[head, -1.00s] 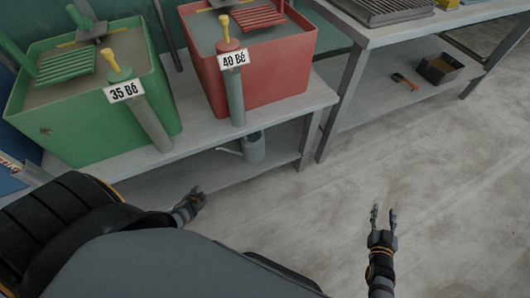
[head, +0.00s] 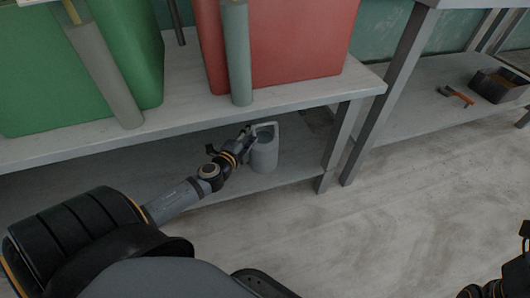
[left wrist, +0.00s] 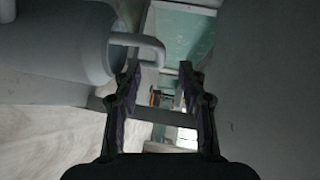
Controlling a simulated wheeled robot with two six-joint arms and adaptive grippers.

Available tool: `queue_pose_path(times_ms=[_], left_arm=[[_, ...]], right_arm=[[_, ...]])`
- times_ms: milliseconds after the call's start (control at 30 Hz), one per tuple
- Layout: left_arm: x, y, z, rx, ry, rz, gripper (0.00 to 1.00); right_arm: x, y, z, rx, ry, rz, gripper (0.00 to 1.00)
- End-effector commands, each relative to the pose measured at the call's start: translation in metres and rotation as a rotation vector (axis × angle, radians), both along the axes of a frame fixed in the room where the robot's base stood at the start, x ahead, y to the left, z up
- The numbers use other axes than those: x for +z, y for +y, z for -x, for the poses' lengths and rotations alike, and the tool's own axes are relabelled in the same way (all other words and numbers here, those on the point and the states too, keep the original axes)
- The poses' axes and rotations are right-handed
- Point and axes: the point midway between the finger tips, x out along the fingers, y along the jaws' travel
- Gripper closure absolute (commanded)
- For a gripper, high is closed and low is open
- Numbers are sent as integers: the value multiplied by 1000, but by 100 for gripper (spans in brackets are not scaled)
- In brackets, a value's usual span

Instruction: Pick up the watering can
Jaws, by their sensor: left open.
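The grey watering can (head: 264,156) stands upright on the lower shelf under the bench, below the red bin. My left gripper (head: 249,133) is beside its upper part, near the handle. In the left wrist view, the can's body (left wrist: 65,40) fills the upper left, and its pale looped handle (left wrist: 148,44) reaches in front of the gap between the fingertips. My left gripper (left wrist: 158,72) is open, with nothing held. I cannot tell whether a finger touches the handle. My right gripper (head: 525,245) is partly cut off at the lower right edge, and its jaw state is unclear.
The bench top (head: 300,100) hangs close above my left arm, with a front leg (head: 335,145) right of the can. Green (head: 140,50) and red (head: 290,45) bins stand on the bench. A black box (head: 500,85) sits on the right-hand shelf. The floor at right is clear.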

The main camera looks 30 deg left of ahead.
Motion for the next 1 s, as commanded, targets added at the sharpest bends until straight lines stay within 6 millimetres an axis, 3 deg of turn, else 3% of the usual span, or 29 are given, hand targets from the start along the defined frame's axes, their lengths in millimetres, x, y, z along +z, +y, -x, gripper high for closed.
queue_pose_path(times_ms=[133,400,700,1000], left_arm=[[-2,2,-22,4,-1,4,59],[-4,2,-33,1,0,4,59],[-7,3,-75,1,0,5,59],[-10,3,-80,-1,1,1,62]], right_arm=[[4,0,0,2,1,0,60],[5,0,0,3,1,-1,60],[18,-1,0,9,1,-7,60],[17,0,0,15,2,5,60]])
